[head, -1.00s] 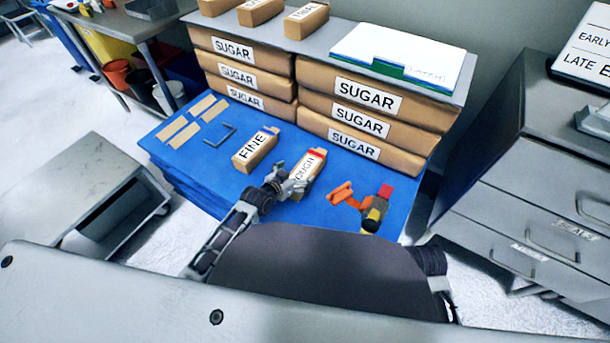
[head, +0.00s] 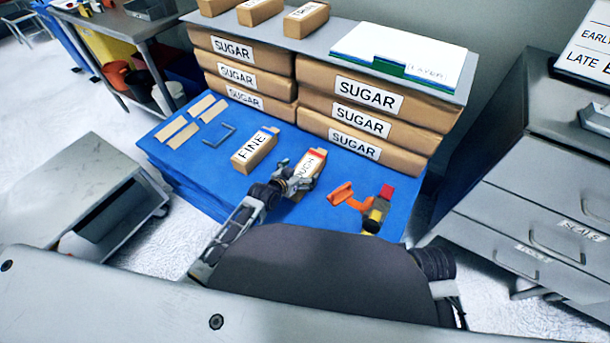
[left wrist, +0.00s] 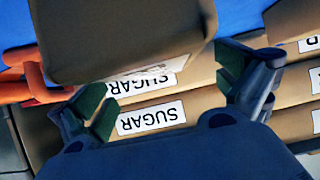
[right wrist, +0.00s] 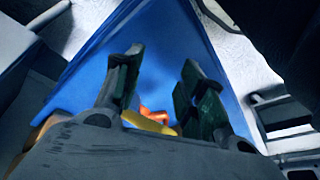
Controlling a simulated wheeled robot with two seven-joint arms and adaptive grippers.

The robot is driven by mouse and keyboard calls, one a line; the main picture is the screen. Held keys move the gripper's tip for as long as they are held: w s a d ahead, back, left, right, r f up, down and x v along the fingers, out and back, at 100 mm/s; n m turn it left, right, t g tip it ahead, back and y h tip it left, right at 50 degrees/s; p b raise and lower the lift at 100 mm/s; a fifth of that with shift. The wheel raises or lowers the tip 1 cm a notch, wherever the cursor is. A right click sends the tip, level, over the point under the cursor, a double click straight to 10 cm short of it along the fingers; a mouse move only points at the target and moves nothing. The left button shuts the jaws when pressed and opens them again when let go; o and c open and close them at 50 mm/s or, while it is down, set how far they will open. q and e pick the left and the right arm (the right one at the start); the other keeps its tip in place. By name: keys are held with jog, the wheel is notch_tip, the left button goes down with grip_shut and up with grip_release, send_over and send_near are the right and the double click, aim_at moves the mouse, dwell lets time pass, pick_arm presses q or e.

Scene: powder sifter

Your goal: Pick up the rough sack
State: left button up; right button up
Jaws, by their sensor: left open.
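The rough sack (head: 313,160) is a small brown block with a white label and a red top edge. It stands on the blue table, right of the fine sack (head: 254,150). My left gripper (head: 297,180) is open at its near left side and covers part of the label. In the left wrist view, a large brown block that looks like the rough sack (left wrist: 120,40) fills the top, in front of the spread fingers (left wrist: 172,88). I cannot tell whether they touch it. My right gripper (right wrist: 155,85) is open and empty in the right wrist view.
An orange scoop-like tool (head: 346,196) and a yellow-black tool with a red end (head: 378,210) lie right of the rough sack. Large sugar sacks (head: 358,119) are stacked behind. Wooden strips (head: 184,135) and a dark bracket (head: 219,135) lie left on the blue table (head: 205,170).

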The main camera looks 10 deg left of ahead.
aim_at(303, 170)
pick_arm(q)
jog(key=shift+w+d+f, duration=0.15)
jog(key=shift+w+f, duration=0.2)
jog(key=shift+w+d+f+b, duration=0.1)
jog(key=shift+w+f+b, duration=0.1)
jog(key=shift+b, duration=0.15)
jog(key=shift+w+d+f+b, duration=0.25)
jog(key=shift+w+f+b, duration=0.1)
jog(key=shift+w, duration=0.25)
pick_arm(e)
jog(key=shift+a+f, duration=0.5)
jog(key=shift+f, duration=0.3)
pick_arm(q)
jog(key=shift+w+d+f, duration=0.1)
jog(key=shift+w, duration=0.25)
pick_arm(e)
jog(key=shift+w+a+f+t+y, duration=0.15)
jog(key=shift+f+t+y, duration=0.15)
jog(key=shift+t, duration=0.1)
pick_arm(q)
jog(key=c, duration=1.9)
